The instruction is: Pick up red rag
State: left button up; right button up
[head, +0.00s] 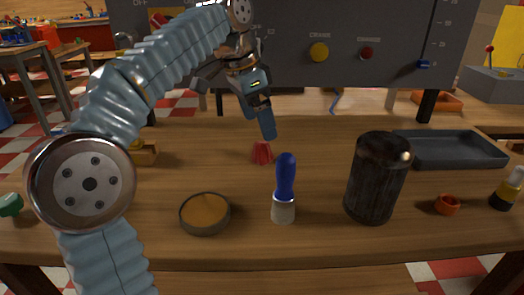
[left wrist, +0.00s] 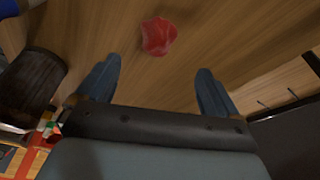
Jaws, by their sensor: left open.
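The red rag (head: 262,153) is a small crumpled heap on the wooden table (head: 330,240), near the middle in the head view. It also shows in the left wrist view (left wrist: 158,36), at the top centre. My left gripper (head: 266,122) is above the rag in the head view, with its fingers pointing down. In the left wrist view the two blue fingers of my left gripper (left wrist: 155,82) are spread apart with nothing between them. The rag lies beyond the fingertips, roughly centred between them. My right gripper is not in view.
A dark cylindrical can (head: 376,178), a blue-handled brush (head: 285,187) and a round dish (head: 205,213) stand toward the front. A grey tray (head: 452,149) lies at the right. A grey panel with knobs (head: 300,45) rises behind the table.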

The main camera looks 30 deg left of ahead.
aim_at(260, 141)
pick_arm(q)
jog(key=shift+x, duration=0.85)
jog(key=f, duration=0.4)
jog(key=shift+s+d+f, duration=0.15)
jog(key=shift+d+f, duration=0.1)
jog(key=shift+f, duration=0.35)
jog(key=shift+c, duration=0.4)
jog(key=c, duration=1)
jog(key=shift+c, duration=0.2)
